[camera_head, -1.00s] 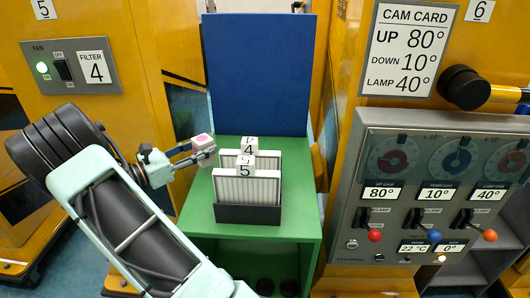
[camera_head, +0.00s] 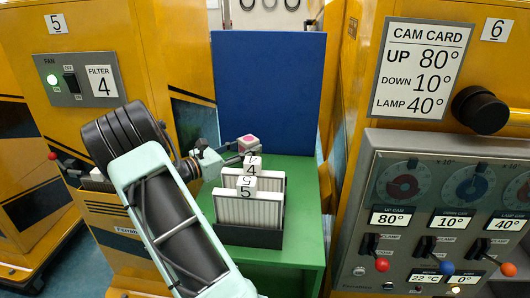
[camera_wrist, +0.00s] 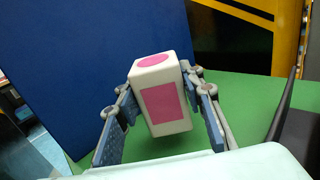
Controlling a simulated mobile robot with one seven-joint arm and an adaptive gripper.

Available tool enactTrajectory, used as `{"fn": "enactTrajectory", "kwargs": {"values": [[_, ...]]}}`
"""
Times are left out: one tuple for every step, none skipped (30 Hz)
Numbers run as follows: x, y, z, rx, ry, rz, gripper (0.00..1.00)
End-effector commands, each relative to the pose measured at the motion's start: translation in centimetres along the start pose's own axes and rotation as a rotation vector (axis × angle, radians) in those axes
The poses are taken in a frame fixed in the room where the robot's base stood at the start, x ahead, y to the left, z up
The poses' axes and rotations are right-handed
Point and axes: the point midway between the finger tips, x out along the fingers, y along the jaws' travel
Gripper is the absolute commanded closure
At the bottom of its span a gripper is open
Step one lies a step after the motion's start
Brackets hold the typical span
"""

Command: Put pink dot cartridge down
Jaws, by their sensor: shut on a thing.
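The pink dot cartridge (camera_wrist: 150,80) is a white block with a pink dot on top and a pink panel on its side. It shows small in the head view (camera_head: 248,140), near the back of the green table (camera_head: 300,215). My gripper (camera_wrist: 160,105) is shut on it, one finger on each side. In the wrist view green surface shows below and behind the block, with the blue panel beyond. I cannot tell whether its bottom touches the table. In the head view its lower part is hidden by the gripper and the numbered filters.
A dark rack (camera_head: 248,236) holds white filters labelled 4 and 5 (camera_head: 245,187) on the table, close to my gripper. A blue panel (camera_head: 268,80) stands at the table's back. Yellow machines flank both sides. Green table is bare right of the rack.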

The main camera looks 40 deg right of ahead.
Motion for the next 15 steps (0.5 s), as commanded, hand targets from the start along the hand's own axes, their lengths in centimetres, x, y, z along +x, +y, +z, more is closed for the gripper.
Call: {"fn": "enactTrajectory", "kwargs": {"values": [[1.5,-0.1,0.0,0.001,-0.001,-0.005,0.94],[2.2,-0.2,0.0,0.001,-0.001,-0.005,0.94],[3.1,-0.1,0.0,0.001,-0.001,-0.005,0.94],[3.6,-0.1,0.0,0.001,-0.001,-0.004,0.94],[4.1,-0.1,0.0,0.001,-0.001,-0.003,0.94],[4.6,-0.1,0.0,0.001,-0.001,-0.002,0.94],[5.0,-0.1,0.0,0.001,-0.001,-0.002,0.94],[5.2,0.0,0.0,0.001,-0.001,-0.002,0.94],[5.4,0.0,0.1,0.001,-0.001,-0.001,0.94],[5.5,0.0,0.1,0.001,-0.001,0.000,0.94],[5.7,0.0,0.1,0.001,-0.002,0.000,0.94],[6.0,0.0,0.1,0.001,-0.002,-0.001,0.94],[6.2,0.0,0.1,0.001,-0.001,-0.001,0.94],[6.6,-0.1,0.0,0.001,-0.001,-0.002,0.94],[7.1,-0.1,0.0,0.001,-0.001,-0.003,0.94]]}}
